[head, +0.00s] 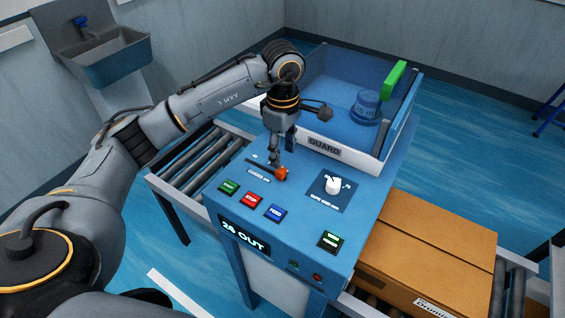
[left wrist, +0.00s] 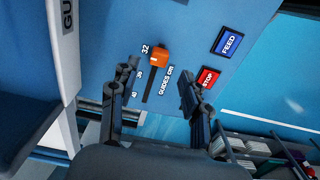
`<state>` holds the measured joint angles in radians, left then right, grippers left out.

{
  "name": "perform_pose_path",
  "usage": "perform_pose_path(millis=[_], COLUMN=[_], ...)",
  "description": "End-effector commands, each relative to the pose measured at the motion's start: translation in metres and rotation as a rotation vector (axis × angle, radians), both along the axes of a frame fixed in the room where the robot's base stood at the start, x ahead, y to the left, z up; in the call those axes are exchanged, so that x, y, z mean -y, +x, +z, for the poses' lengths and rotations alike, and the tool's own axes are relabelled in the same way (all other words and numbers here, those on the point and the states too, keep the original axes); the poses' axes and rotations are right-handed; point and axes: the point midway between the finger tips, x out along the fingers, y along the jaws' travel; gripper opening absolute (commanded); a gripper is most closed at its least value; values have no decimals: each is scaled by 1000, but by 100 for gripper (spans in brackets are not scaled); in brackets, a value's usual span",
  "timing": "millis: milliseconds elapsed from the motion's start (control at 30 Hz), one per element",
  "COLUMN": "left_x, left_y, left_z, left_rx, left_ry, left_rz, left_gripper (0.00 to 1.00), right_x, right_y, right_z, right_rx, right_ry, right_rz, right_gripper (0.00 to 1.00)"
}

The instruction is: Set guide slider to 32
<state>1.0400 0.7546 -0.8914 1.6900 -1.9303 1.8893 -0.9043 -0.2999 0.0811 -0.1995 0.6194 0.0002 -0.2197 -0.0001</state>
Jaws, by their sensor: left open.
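The orange guide slider knob (head: 282,173) is on the blue machine panel, at the right end of its dark slot. In the left wrist view the knob (left wrist: 159,57) is at the upper end of the slot, beside the printed 32. My left gripper (head: 277,158) points down at the panel just behind the knob. In the left wrist view its fingers (left wrist: 158,88) are apart, on either side of the slot, with nothing between them, and the knob appears beyond the tips. My right gripper is not in view.
Green, red STOP and blue FEED (head: 275,212) buttons lie in front of the slider. A white rotary knob (head: 333,185) is to the right. The GUARD box (head: 325,148) stands behind. A cardboard box (head: 425,245) sits on the right conveyor. A display (head: 243,240) ends in OUT.

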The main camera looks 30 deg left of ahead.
Motion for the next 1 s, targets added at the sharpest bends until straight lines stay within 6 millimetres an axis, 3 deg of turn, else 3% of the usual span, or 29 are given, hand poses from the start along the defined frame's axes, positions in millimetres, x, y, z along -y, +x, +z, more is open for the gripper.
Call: perform_pose_path(millis=[100,333,1000], left_x=[1,2,1], left_y=[1,0,0], left_z=[26,54,58], left_rx=[3,1,-2], left_ry=[0,0,0], left_rz=[-1,-1,-2], left_gripper=[47,47,47], right_x=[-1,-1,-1], right_y=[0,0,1], right_z=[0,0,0], right_rx=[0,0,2], right_ry=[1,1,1], right_rz=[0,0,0], right_gripper=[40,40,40])
